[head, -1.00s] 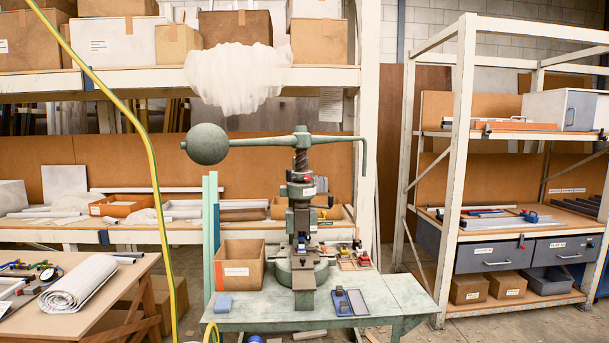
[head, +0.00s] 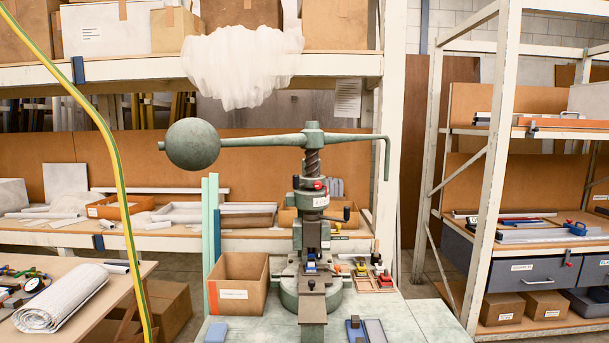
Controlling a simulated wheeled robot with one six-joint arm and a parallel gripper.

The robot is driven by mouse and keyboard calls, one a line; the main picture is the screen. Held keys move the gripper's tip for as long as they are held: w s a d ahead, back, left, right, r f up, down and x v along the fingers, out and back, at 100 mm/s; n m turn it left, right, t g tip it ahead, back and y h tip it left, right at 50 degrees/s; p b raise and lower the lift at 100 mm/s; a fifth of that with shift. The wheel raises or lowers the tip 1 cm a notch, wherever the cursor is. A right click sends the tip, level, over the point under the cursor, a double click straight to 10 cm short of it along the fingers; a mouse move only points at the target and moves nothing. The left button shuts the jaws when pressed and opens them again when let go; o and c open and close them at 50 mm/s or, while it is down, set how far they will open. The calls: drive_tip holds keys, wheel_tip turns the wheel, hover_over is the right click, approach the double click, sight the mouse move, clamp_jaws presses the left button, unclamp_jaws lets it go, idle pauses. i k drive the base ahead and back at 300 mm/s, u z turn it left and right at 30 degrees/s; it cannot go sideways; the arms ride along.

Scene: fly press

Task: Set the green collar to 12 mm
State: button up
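The fly press (head: 311,275) stands upright on a pale green bench (head: 425,320) in the middle of the view. Its long green handle arm (head: 265,140) carries a large round ball weight (head: 193,145) on the left and bends down at the right end. A dark screw (head: 312,162) goes down into a greenish-grey collar-like part (head: 311,197) with a red knob (head: 318,185) and a small pale label. I cannot tell for sure that this part is the green collar, and no scale marks can be read. My gripper is not in view.
An open cardboard box (head: 238,285) and a blue block (head: 216,332) lie left of the press. Small coloured tools (head: 370,272) and a blue tray (head: 373,331) lie on its right. A yellow-green hose (head: 115,165) hangs at the left. A side table (head: 105,325) stands at far left.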

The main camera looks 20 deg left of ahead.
sight(298, 181)
drive_tip(key=i, duration=1.15)
drive_tip(key=u, duration=2.55)
drive_tip(key=i, duration=0.5)
drive_tip(key=z, duration=0.05)
